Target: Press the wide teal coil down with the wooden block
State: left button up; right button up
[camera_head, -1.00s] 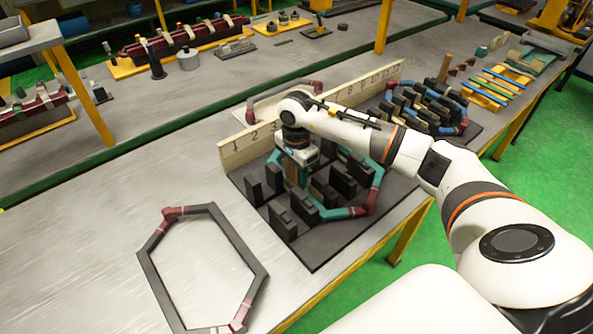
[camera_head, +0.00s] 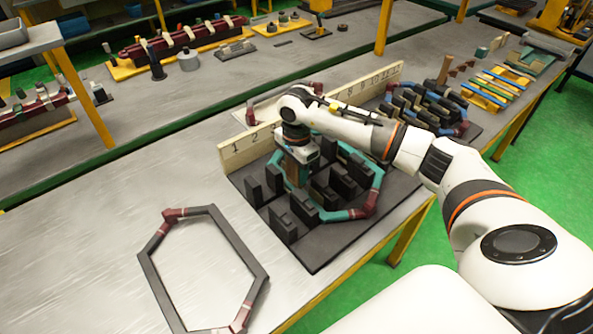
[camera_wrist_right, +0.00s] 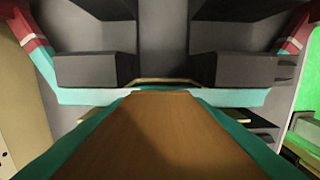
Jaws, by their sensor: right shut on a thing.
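The wide teal coil (camera_head: 378,188), with dark red wrapped corners, lies around the rows of black slotted blocks on the dark base. Part of its far side is hidden behind my right arm. My right gripper (camera_head: 299,157) is above the left part of the coil and shut on the wooden block (camera_head: 296,174), which points down. In the right wrist view the brown wooden block (camera_wrist_right: 160,135) fills the lower middle, with the teal coil (camera_wrist_right: 78,97) crossing beyond it. I cannot tell whether block and coil touch. My left gripper is not in view.
A numbered wooden board (camera_head: 236,153) stands behind the black blocks (camera_head: 283,226). A dark grey coil (camera_head: 240,250) lies on the table at front left. More coils sit in black blocks (camera_head: 425,105) at the right. Bare table lies to the left.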

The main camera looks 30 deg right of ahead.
jog(key=shift+r+p, duration=2.5)
jog(key=shift+r, duration=2.45)
jog(key=shift+s+f, duration=0.1)
